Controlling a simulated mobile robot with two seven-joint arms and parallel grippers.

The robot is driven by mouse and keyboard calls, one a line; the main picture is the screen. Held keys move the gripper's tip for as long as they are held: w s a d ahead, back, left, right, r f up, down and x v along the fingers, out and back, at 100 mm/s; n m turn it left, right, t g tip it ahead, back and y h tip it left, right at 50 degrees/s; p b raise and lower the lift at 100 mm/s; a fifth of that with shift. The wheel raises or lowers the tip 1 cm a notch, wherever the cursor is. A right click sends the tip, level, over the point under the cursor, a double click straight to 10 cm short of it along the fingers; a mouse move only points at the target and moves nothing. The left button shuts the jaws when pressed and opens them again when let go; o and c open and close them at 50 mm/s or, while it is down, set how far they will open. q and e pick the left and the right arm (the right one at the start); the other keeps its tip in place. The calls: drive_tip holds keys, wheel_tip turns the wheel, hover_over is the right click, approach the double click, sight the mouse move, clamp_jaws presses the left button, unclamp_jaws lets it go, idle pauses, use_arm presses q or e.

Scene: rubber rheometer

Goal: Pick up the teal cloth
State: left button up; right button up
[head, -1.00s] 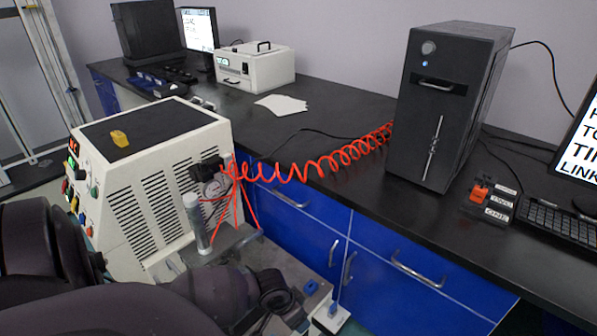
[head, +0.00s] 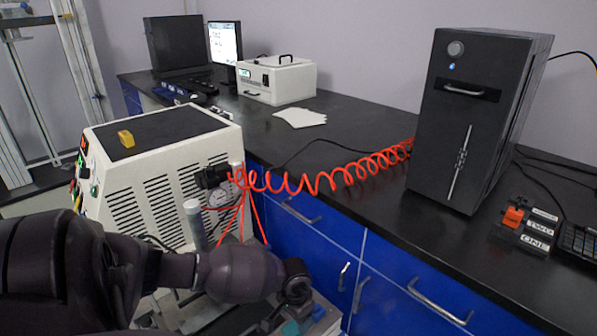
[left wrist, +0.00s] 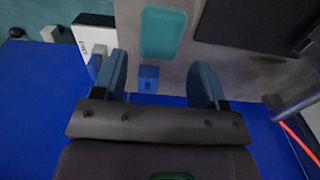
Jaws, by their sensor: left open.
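The teal cloth (left wrist: 162,34) shows in the left wrist view as a flat, rounded rectangle on a grey metal surface. A small teal patch (head: 291,328) at the bottom of the head view seems to be the same cloth, mostly hidden by my left arm. My left gripper (left wrist: 158,78) is open, its two blue fingers apart with nothing between them. The cloth lies beyond the fingertips, roughly in line with the gap. My right gripper is in neither view.
A small blue block (left wrist: 148,79) shows between the fingers in the picture. A white labelled box (left wrist: 94,36) is at left. A dark plate (left wrist: 255,22) lies right of the cloth. The cream machine (head: 150,180) and coiled red hose (head: 330,178) are near my arm.

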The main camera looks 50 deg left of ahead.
sight(296, 326)
use_arm(q)
drive_tip(key=shift+f, duration=0.6)
wheel_tip(296, 326, down, 4)
drive_tip(key=shift+f+b, duration=0.25)
drive_tip(key=shift+b, duration=0.95)
drive_tip(key=shift+f, duration=0.25)
drive_tip(key=shift+w+r, duration=0.15)
drive_tip(key=c, duration=0.7)
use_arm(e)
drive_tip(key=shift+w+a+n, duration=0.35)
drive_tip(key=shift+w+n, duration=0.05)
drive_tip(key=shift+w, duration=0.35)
use_arm(q)
drive_tip(key=shift+r, duration=0.15)
